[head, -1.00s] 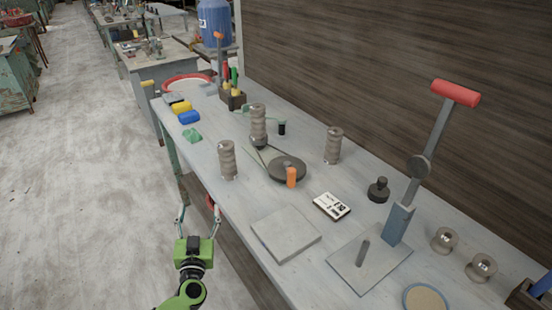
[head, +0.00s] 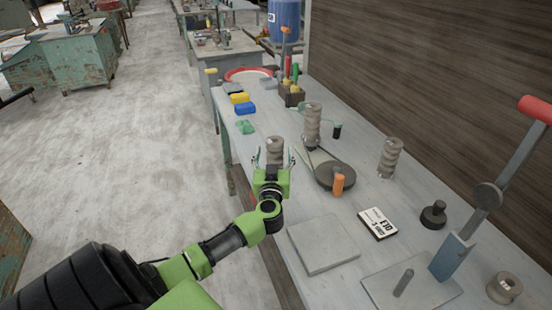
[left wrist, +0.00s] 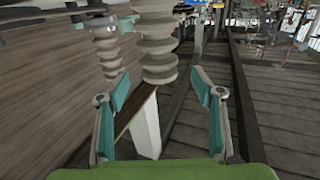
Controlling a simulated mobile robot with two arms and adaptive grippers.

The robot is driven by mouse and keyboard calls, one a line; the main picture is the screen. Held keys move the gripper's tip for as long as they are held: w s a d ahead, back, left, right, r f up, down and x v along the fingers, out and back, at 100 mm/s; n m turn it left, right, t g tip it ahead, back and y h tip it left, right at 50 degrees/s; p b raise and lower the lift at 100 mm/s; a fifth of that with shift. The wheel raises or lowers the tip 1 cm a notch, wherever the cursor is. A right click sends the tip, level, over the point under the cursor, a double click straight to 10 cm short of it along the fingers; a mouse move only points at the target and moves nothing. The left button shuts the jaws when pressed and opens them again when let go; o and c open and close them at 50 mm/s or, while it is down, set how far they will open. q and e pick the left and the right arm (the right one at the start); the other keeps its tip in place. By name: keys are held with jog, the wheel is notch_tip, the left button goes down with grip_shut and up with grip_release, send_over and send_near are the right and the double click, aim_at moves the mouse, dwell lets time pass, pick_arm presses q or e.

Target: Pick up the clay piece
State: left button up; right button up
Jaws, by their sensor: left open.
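Several ribbed, grey-brown clay-looking columns stand upright on the workbench. The nearest ribbed clay piece (head: 275,147) is close to the bench's left edge, its lower part hidden behind my left gripper. My left gripper (head: 272,160) is open and empty, with one finger on each side of that piece in the picture. In the left wrist view, the piece (left wrist: 157,45) stands ahead, between and beyond the open fingertips (left wrist: 161,82); I see no contact. Two more ribbed columns (head: 312,124) (head: 390,157) stand farther right. My right gripper is not in view.
A wooden wall borders the right. Open floor (head: 130,150) lies left.

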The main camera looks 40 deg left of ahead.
aim_at(275, 144)
pick_arm(q)
jog(key=shift+b+x, duration=0.3)
jog(key=shift+x, duration=2.5)
jog(key=shift+d+f, duration=0.1)
grip_shut()
